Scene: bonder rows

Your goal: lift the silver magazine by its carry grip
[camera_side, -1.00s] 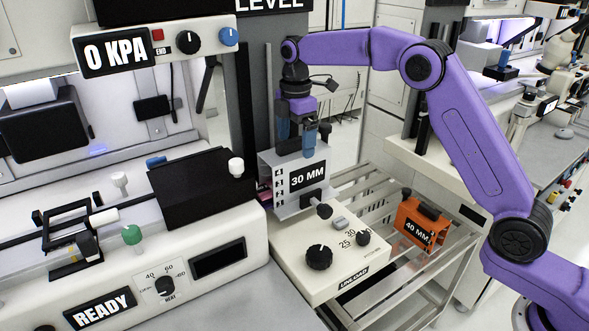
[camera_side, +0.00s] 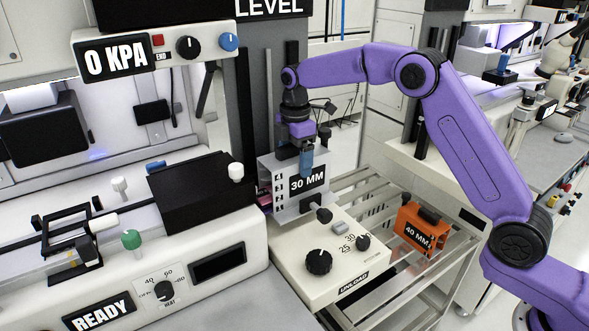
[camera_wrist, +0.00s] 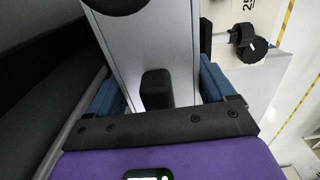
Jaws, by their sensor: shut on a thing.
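The silver magazine (camera_side: 286,207), with a black 30 MM label on its front, stands upright beside the cream unload panel. Its silver top also shows in the wrist view (camera_wrist: 150,45). My gripper (camera_side: 300,165) is down at the magazine's top and shut on it. In the side view one blue finger lies over the upper front face; the other is hidden. In the wrist view the blue fingers flank the silver body. A black block, seemingly the carry grip (camera_wrist: 156,88), stands between them with silver showing on both sides of it.
The unload panel (camera_side: 300,284) with black knobs is directly in front. An orange 40 MM magazine (camera_side: 410,245) sits on the metal rail rack (camera_side: 385,275) to the right. A black cover (camera_side: 195,195) stands close on the left, and a dark column rises behind.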

